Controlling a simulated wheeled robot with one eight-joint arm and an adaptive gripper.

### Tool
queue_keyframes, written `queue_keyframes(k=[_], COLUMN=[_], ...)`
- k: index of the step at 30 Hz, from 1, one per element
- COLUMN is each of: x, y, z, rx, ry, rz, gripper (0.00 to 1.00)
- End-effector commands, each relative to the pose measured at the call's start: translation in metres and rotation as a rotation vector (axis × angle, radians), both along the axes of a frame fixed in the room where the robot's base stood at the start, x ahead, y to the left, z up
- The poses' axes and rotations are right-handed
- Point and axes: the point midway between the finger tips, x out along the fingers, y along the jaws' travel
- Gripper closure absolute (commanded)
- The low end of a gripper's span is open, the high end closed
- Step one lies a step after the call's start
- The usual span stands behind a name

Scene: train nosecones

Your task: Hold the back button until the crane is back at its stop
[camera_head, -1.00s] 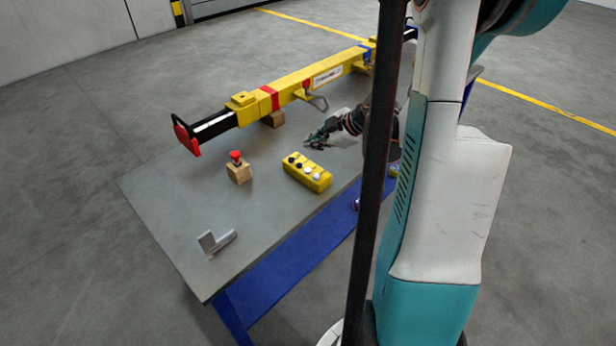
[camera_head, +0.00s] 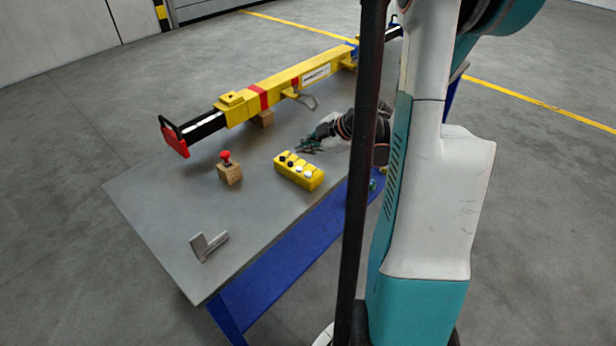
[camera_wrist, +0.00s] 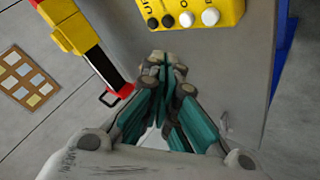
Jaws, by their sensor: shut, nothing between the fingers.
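A yellow button box (camera_head: 300,171) lies on the table, with two black and two white buttons along its top. In the wrist view the box (camera_wrist: 222,10) is at the top edge, with its black buttons at left, white ones at right and lettering partly cut off. My gripper (camera_head: 308,146) is shut and empty near the black-button end of the box. In the wrist view its fingertips (camera_wrist: 168,64) appear apart from the buttons; their height above the table is hard to tell. I cannot identify a crane or its stop.
A long yellow lifting beam (camera_head: 285,88) with red and black parts rests on wooden blocks along the table's back. A red button on a wooden block (camera_head: 229,174) stands left of the box. A grey metal bracket (camera_head: 208,246) lies near the front-left of the grey table (camera_head: 150,200).

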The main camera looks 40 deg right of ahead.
Motion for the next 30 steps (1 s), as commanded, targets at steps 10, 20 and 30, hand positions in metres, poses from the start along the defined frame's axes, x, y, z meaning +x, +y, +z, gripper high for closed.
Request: queue_keyframes(k=[10,20,30], x=[0.0,0.0,0.0], y=[0.0,0.0,0.0], z=[-0.051,-0.065,-0.064], rx=[0.0,0.0,0.0], ry=[0.0,0.0,0.0], rz=[0.0,0.0,0.0], gripper=[1.0,1.0,1.0])
